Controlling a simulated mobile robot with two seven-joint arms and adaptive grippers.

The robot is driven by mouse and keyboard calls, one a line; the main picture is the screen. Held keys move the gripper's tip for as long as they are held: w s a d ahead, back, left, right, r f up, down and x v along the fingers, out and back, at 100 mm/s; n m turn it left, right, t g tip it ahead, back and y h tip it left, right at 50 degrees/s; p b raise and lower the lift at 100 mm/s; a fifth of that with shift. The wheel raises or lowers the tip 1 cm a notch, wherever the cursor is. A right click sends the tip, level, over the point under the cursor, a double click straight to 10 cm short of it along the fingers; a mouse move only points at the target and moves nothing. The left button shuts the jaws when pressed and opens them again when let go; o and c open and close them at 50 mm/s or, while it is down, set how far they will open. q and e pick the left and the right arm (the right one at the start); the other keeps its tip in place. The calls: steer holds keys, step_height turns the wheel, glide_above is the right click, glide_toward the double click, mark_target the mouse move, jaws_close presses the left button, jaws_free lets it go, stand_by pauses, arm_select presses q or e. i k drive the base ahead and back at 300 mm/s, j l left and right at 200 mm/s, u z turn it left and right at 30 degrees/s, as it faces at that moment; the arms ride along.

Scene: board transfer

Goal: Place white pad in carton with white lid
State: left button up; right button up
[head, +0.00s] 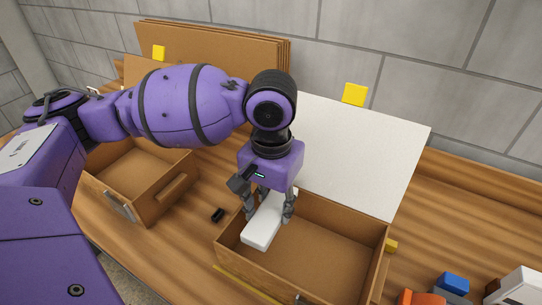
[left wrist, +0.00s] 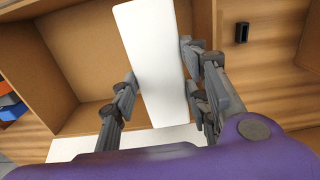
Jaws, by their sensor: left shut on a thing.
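The white pad (head: 262,222) is a flat, white, oblong block. My left gripper (head: 267,203) is shut on it and holds it at the left side of the carton with the white lid (head: 345,225). The white lid (head: 365,150) stands open at the carton's back. In the left wrist view the pad (left wrist: 153,60) lies between the fingers (left wrist: 158,95), with the brown carton (left wrist: 85,60) behind it. I cannot tell whether the pad touches the carton floor. My right gripper is not in view.
Another open carton (head: 140,175) with a brown lid stands at the left. A small black object (head: 217,215) lies on the wooden table (head: 190,235) between the cartons. Blue (head: 453,283), orange and white items are at the lower right. Brown boards (head: 215,50) lean on the wall.

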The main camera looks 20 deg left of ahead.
mark_target(300, 259)
steer(key=k+l+z, duration=0.25)
steer(key=l, duration=0.2)
steer(key=k+z, duration=0.35)
steer(key=k, duration=0.45)
steer(key=j, duration=0.05)
